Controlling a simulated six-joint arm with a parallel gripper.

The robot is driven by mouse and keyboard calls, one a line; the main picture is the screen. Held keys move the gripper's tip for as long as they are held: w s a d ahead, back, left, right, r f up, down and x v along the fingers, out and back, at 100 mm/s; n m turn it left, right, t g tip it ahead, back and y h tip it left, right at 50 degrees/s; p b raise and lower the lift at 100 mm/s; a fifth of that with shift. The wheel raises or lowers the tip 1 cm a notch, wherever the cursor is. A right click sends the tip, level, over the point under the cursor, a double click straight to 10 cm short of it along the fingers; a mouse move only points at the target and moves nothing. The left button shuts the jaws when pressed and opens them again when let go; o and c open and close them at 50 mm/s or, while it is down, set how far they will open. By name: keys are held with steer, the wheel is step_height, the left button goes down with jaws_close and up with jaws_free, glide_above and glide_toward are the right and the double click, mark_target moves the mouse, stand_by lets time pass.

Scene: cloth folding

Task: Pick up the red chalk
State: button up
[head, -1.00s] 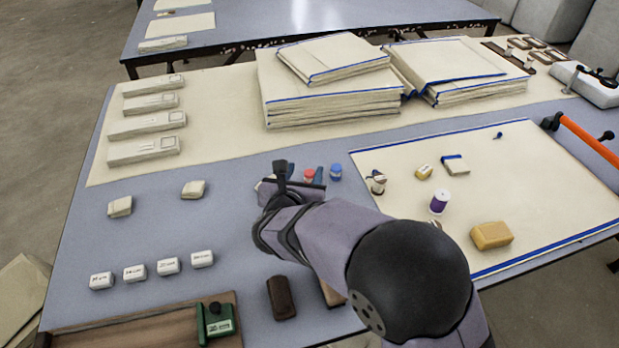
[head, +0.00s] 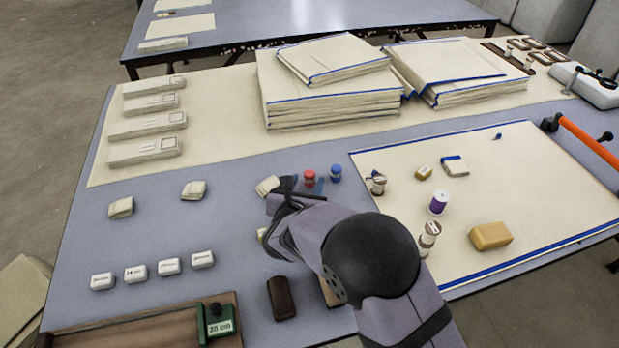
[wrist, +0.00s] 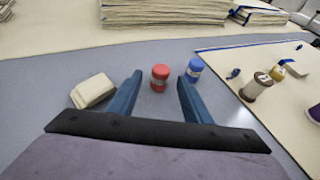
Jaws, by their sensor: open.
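The red chalk (head: 309,178) is a short upright red cylinder with a dark band, standing on the blue-grey table. In the wrist view the red chalk (wrist: 160,77) shows ahead, between the lines of the two blue fingers. My gripper (wrist: 158,88) is open and empty, its fingers apart on either side of the chalk in that picture. I cannot tell whether the tips reach as far as the chalk. In the head view my gripper (head: 304,187) is just short of the chalk and partly hidden by my arm.
A blue cylinder (head: 336,173) stands close to the right of the red one. A cream block (head: 267,186) lies to the left. A thread spool (head: 377,183) stands on the cream cloth (head: 400,157) at the right. Stacked cloths (head: 330,107) lie behind. The table between is clear.

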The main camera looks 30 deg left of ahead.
mark_target(309, 179)
steer(key=shift+x, duration=2.15)
steer(key=shift+c, duration=0.4)
steer(key=c, duration=1.1)
steer(key=shift+o, duration=0.2)
steer(key=shift+r, duration=0.15)
step_height(309, 179, up, 10)
steer(key=shift+f+p, duration=0.1)
steer(key=shift+p, duration=0.4)
